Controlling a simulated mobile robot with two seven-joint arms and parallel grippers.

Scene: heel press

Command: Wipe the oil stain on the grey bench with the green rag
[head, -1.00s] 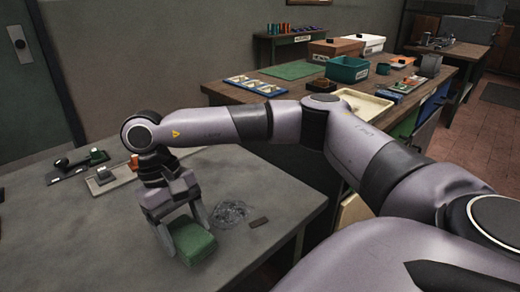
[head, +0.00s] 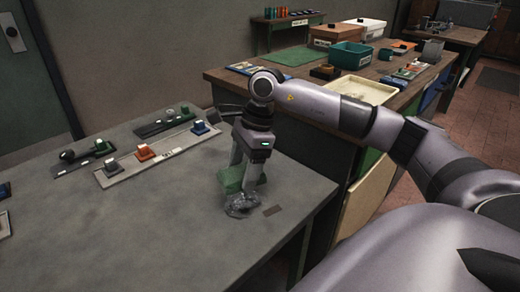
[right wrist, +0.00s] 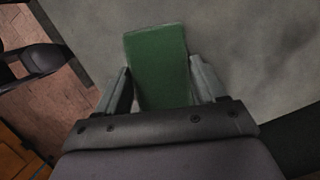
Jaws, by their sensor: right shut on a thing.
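My right gripper (head: 245,183) is shut on the green rag (head: 233,178), a folded block-like pad. The rag is low over the grey bench (head: 130,230), at or just above its top; I cannot tell if it touches. The oil stain (head: 241,206) is a dark, glossy, wrinkled-looking patch just in front of the rag, and its far edge meets the rag in the picture. In the right wrist view the rag (right wrist: 158,65) sits between both fingers of my gripper (right wrist: 160,85). My left gripper is not in view.
A small dark flat piece (head: 273,210) lies right of the stain. Fixture strips with knobs (head: 155,152) stand at the back left of the bench. A wooden table (head: 300,75) with a teal bin (head: 350,55) and a cream tray (head: 362,90) stands behind. The front left bench is mostly clear.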

